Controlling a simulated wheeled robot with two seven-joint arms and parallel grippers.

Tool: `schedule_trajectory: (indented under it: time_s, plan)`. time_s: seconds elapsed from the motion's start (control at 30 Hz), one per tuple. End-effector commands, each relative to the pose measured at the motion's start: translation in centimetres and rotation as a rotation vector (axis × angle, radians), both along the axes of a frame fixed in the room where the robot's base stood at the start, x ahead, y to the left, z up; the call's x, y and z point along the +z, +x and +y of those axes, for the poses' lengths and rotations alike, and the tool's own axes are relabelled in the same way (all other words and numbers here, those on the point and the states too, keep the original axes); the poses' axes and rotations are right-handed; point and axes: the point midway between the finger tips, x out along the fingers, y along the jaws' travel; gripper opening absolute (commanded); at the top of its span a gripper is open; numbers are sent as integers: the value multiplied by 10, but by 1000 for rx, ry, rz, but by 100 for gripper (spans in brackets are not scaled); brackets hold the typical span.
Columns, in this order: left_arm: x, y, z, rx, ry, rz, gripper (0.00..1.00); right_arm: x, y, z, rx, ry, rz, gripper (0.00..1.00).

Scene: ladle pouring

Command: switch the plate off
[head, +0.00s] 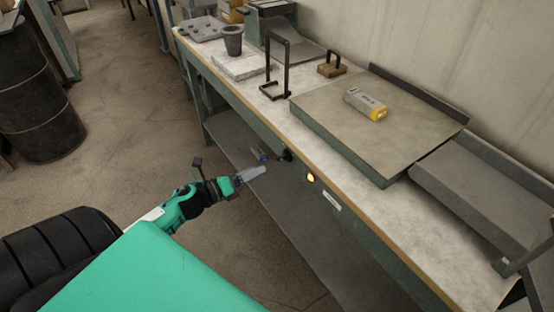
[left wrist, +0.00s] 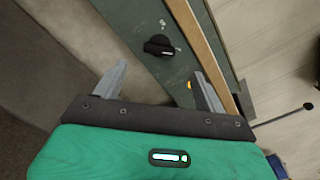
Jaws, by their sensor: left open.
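The plate (head: 330,118) is a broad grey-brown slab on the workbench. A black knob (head: 286,155) sits on the bench's green front edge, with a lit yellow lamp (head: 310,177) to its right. My left gripper (head: 257,165) is open and empty, just in front of the knob and apart from it. In the left wrist view the knob (left wrist: 160,46) lies beyond and between the two open fingertips (left wrist: 161,72), its bar roughly crosswise. The lamp (left wrist: 190,85) glows beside the right finger. My right gripper is not in view.
A grey and yellow block (head: 366,103) lies on the plate. A black frame stand (head: 277,70), a wooden-based weight (head: 331,65) and a dark cup (head: 233,40) stand to its left. A lower shelf (head: 235,150) runs under the bench. A dark drum (head: 40,100) stands far left.

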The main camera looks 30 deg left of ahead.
Motion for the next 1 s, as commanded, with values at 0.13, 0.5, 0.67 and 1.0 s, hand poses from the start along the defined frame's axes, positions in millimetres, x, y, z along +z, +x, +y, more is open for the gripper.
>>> schedule_trajectory:
  time_s: [0.13, 0.5, 0.67, 1.0]
  plan:
    - [2, 22, -8, 0, -1, -1, 73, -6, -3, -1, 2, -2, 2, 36]
    - [1, 67, -27, 1, -1, -1, 73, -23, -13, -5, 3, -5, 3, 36]
    - [0, 78, -32, 2, -1, 0, 73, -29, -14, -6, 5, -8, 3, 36]
    - [-1, 82, -34, 1, -1, 0, 73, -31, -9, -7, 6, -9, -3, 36]
